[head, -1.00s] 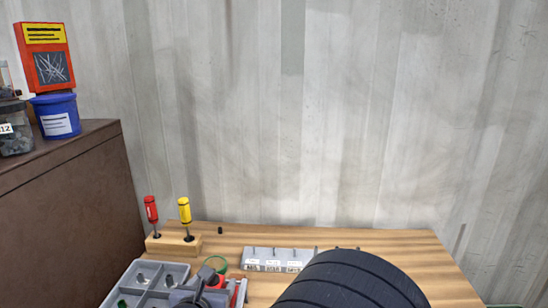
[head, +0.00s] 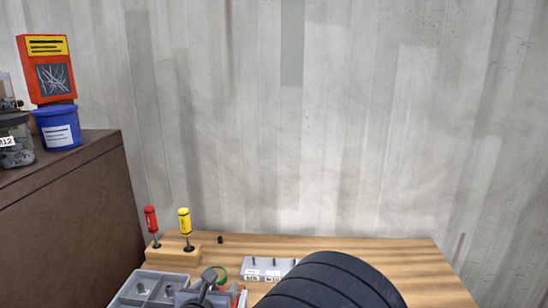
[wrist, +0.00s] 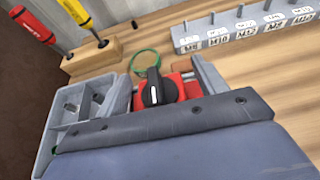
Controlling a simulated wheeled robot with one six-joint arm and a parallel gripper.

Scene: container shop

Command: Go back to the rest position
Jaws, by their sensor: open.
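My gripper (wrist: 160,74) is open, low over the workbench, with its two grey fingers apart in the wrist view. Between and beyond the fingers is a red block with a black rotary knob (wrist: 157,88). I cannot tell how far the fingers are from it, and nothing is visibly held. In the head view my gripper (head: 207,295) is at the bottom edge, partly cut off. A large dark ribbed part of my arm covers the bench's front right there.
A grey compartment tray (wrist: 58,125) is left of my gripper. A wooden block (wrist: 92,57) holds red and yellow screwdrivers. A green ring (wrist: 145,62) lies behind the knob; a labelled pin rack (wrist: 245,31) stands right. A brown cabinet (head: 65,220) borders the left; bench is clear at far right.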

